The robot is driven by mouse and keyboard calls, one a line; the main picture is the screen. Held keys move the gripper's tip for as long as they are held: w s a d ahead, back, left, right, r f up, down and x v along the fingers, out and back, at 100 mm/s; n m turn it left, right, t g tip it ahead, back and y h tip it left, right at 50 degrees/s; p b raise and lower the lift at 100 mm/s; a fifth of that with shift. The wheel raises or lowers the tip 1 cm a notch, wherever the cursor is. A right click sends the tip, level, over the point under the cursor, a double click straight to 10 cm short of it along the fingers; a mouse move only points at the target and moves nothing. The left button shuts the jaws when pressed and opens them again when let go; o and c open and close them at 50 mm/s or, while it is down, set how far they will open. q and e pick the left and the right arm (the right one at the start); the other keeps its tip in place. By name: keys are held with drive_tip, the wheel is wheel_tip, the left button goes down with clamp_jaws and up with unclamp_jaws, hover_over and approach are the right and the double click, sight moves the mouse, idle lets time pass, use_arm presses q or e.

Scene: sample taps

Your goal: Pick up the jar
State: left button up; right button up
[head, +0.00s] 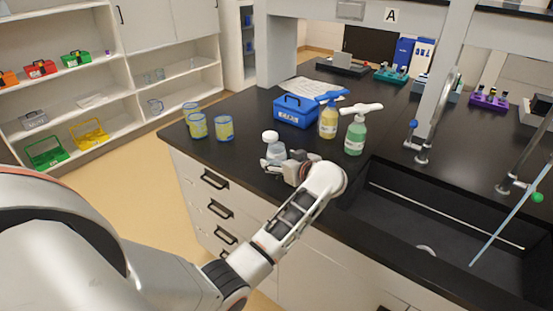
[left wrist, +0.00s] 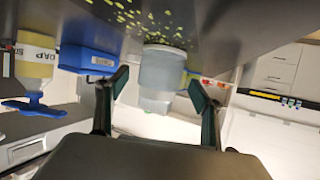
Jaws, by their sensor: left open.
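The jar (head: 274,152) is a small clear container with a white round lid, upright on the black counter near its front edge. My left gripper (head: 284,166) is at the counter, right beside the jar, and hides part of its lower body in the head view. In the left wrist view, which is upside down, the jar (left wrist: 163,68) stands between the two dark fingers of my left gripper (left wrist: 158,84). The fingers are open, one on each side; whether either touches the jar I cannot tell. My right gripper is not in view.
Several yellow-patterned cups (head: 224,128) stand left of the jar. A blue box (head: 296,111), a yellow pump bottle (head: 328,122) and a green pump bottle (head: 355,136) stand behind and to the right. A sink (head: 430,225) lies at the right.

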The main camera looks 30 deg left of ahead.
use_arm(q)
drive_tip(key=shift+x, duration=1.45)
drive_tip(key=c, duration=1.3)
wheel_tip(320, 180, up, 20)
drive_tip(key=shift+r, duration=0.1)
